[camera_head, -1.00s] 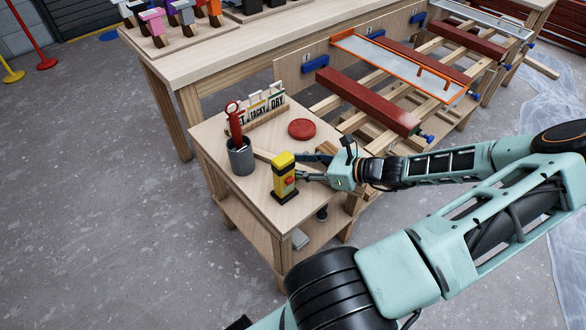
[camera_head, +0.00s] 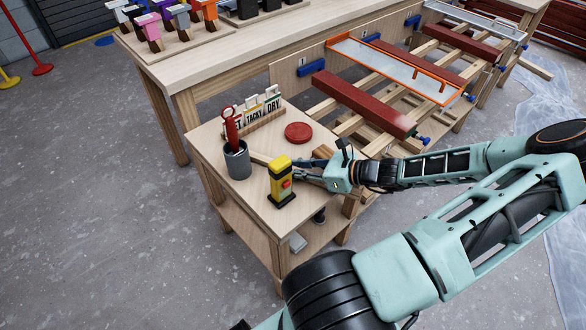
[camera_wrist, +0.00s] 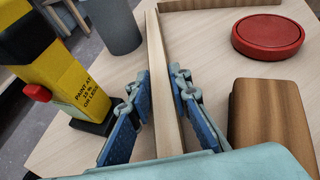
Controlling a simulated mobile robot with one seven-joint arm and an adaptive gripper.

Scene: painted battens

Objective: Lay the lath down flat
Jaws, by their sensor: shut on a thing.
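The lath (camera_wrist: 157,60) is a narrow pale wooden strip. In the wrist view it runs from between my fingers away past the grey cup. It shows partly in the head view (camera_head: 260,158), between the cup and the yellow block. My gripper (camera_wrist: 161,108) is shut on it, with a blue finger pad on each side. In the head view my gripper (camera_head: 308,170) is low over the small table's right side. The lath's near end is hidden by my gripper. I cannot tell whether its underside touches the table all along.
The yellow and black moisture meter (camera_head: 281,182) stands close left of my gripper. The grey cup (camera_head: 238,163) holds a red tool. A red disc (camera_head: 298,132) and a lettered card rack (camera_head: 262,116) sit behind. A brown wooden block (camera_wrist: 270,118) lies close right of my fingers.

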